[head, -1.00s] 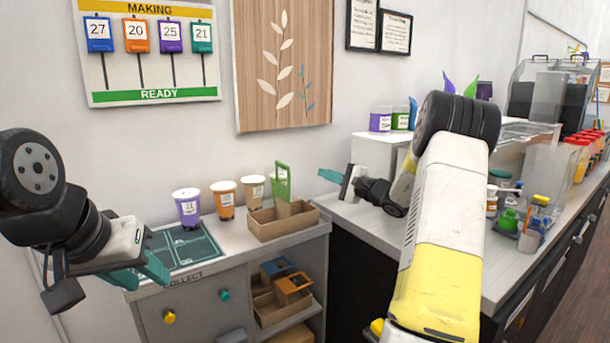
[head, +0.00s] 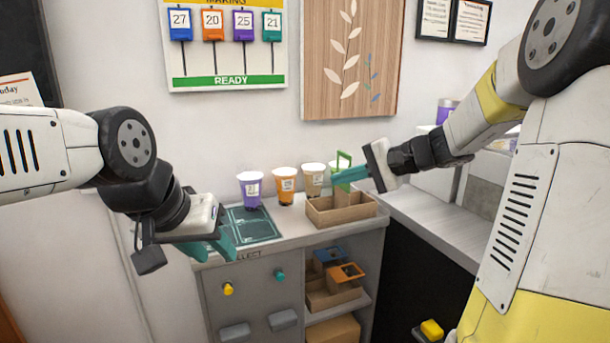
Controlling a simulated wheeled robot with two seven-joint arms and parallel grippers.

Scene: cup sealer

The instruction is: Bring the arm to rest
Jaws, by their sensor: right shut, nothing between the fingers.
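My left gripper (head: 212,248) hangs at the left in the head view, over the left front edge of the counter. Its teal fingers look apart, with nothing seen between them. My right gripper (head: 350,174) points left, its teal fingers shut and empty.
A purple cup (head: 250,190), an orange cup (head: 285,187) and a tan cup (head: 312,180) stand along the wall beside the teal collect mat (head: 250,226). Shelves below hold more carriers (head: 333,290). A grey-white counter (head: 440,222) lies to the right. A number board (head: 225,50) hangs above.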

